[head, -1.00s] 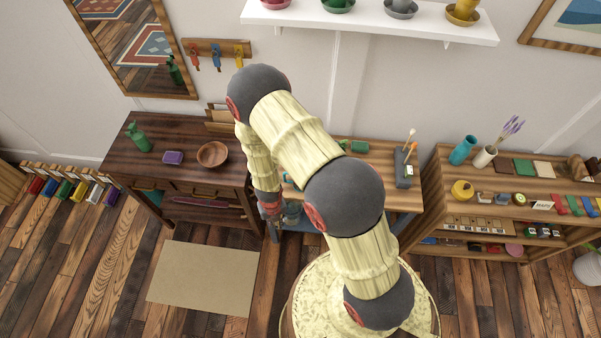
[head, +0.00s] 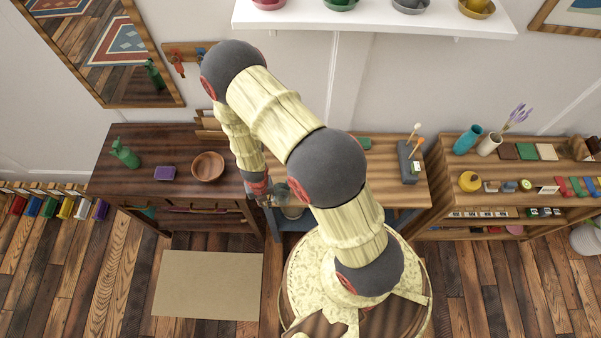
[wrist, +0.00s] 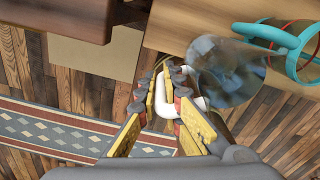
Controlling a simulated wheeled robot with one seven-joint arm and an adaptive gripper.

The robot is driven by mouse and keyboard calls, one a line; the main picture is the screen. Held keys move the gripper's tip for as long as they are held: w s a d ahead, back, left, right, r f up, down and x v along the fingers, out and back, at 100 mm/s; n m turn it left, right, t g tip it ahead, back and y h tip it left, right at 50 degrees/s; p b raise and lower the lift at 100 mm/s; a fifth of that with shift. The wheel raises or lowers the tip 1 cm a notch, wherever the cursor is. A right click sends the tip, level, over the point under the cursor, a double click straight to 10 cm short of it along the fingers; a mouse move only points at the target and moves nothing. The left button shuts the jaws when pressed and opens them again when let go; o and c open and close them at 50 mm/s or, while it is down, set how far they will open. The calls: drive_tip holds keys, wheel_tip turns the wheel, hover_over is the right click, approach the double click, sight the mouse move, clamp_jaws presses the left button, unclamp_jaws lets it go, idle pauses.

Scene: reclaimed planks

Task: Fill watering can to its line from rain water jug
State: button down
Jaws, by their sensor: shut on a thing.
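My gripper (wrist: 164,88) is shut on the white handle of a clear jug (wrist: 228,72), at the front edge of the wooden bench. In the head view the jug (head: 291,206) shows just right of my gripper (head: 265,200), partly behind my arm. I cannot tell its water level or its exact tilt. A teal watering can (wrist: 272,34) with a red line around its clear body is on the bench, right of the jug and partly out of the wrist view. In the head view my arm hides the can.
The wooden bench (head: 405,190) carries a grey holder (head: 408,163). A dark desk at left holds a green spray bottle (head: 125,153), purple block (head: 165,173) and wooden bowl (head: 208,167). A shelf unit (head: 450,200) stands at right. A beige mat (head: 208,285) lies on the floor.

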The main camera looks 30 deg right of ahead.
drive_tip(key=shift+w+d+r+b, duration=0.1)
drive_tip(key=shift+w+r+b, duration=0.05)
drive_tip(key=shift+r+b, duration=0.35)
drive_tip(key=d+r+y+b, duration=0.4)
drive_tip(key=r+y+b, duration=0.3)
drive_tip(key=r+b, duration=0.4)
drive_tip(key=b, duration=0.6)
drive_tip(key=shift+s+d+t+y, duration=0.3)
drive_tip(key=shift+d+y, duration=0.05)
drive_tip(key=shift+y, duration=0.05)
drive_tip(key=shift+d+f+y+b, duration=0.4)
drive_tip(key=shift+y+b, duration=0.3)
drive_tip(key=shift+b, duration=1.35)
drive_tip(key=shift+d+r+y+p, duration=0.25)
drive_tip(key=shift+y+p, duration=0.65)
drive_tip(key=shift+p, duration=0.15)
idle(2.3)
